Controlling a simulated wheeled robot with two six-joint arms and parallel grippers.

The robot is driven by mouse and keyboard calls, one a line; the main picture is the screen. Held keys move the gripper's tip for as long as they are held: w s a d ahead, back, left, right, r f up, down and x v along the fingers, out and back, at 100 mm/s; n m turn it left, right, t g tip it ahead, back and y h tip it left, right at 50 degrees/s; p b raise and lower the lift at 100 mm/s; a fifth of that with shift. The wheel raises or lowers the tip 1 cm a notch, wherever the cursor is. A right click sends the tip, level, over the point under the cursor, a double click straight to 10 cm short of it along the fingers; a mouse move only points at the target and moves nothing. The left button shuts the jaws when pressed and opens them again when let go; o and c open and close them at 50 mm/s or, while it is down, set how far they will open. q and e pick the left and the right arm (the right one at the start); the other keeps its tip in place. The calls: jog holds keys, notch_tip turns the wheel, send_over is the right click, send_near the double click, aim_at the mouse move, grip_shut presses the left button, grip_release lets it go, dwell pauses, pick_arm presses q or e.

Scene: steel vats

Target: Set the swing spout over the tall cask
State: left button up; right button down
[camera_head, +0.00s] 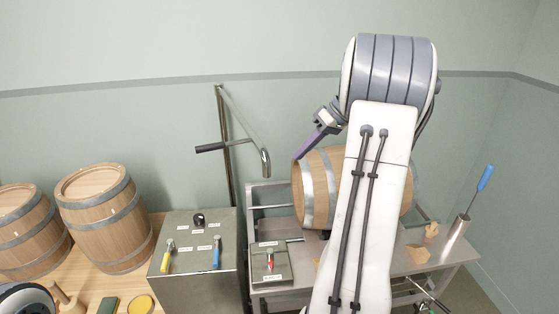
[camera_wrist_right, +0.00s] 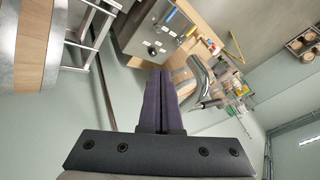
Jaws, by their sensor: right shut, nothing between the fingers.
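The swing spout (camera_head: 243,112) is a bent steel pipe on an upright post, with a dark handle (camera_head: 210,148) pointing left. Its downturned end (camera_head: 266,165) hangs near the cask cart, left of the lying cask. Two upright wooden casks stand on the left bench; the right one (camera_head: 105,217) looks the taller, and the other (camera_head: 28,220) is cut by the picture edge. My right gripper (camera_head: 300,155), with purple fingers, is shut and empty, right of the spout's end and by the lying cask's upper left edge. Its fingers also show in the wrist view (camera_wrist_right: 160,75).
A lying cask (camera_head: 318,188) with steel hoops rests on the cart, partly hidden by my right arm. A steel control box (camera_head: 197,255) with several levers stands between bench and cart. A blue-handled tool (camera_head: 486,178) stands in a tube at right. Bare wall lies behind.

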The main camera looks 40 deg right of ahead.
jog(key=w+a+f+p, duration=0.1)
jog(key=a+f+p, duration=0.1)
jog(key=a, duration=0.3)
jog(key=shift+w+a+f+p, duration=0.3)
jog(key=shift+w+f+p, duration=0.05)
jog(key=shift+p, duration=0.05)
